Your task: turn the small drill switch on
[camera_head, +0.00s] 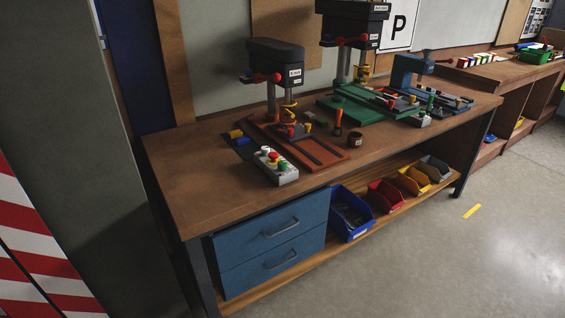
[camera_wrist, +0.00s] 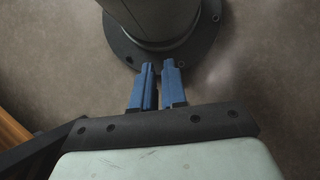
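The small drill (camera_head: 275,55) stands on the workbench in the head view, left of a larger drill. It has a dark head with a small white label, grey columns, a red part at the front and an orange-brown base (camera_head: 328,157). A light grey control box (camera_head: 284,176) with red, green and yellow buttons lies before it near the bench's front edge. I cannot tell which part is the drill's switch. My gripper (camera_wrist: 160,66) shows only in the wrist view, with two blue fingers a narrow gap apart and nothing between them. It is away from the bench top.
The larger drill (camera_head: 352,30) with a green base and a blue machine (camera_head: 408,72) stand farther right on the workbench (camera_head: 185,180). Blue drawers (camera_head: 270,225) and coloured bins are below. A dark round base (camera_wrist: 160,40) is near my fingertips. The bench's left end is clear.

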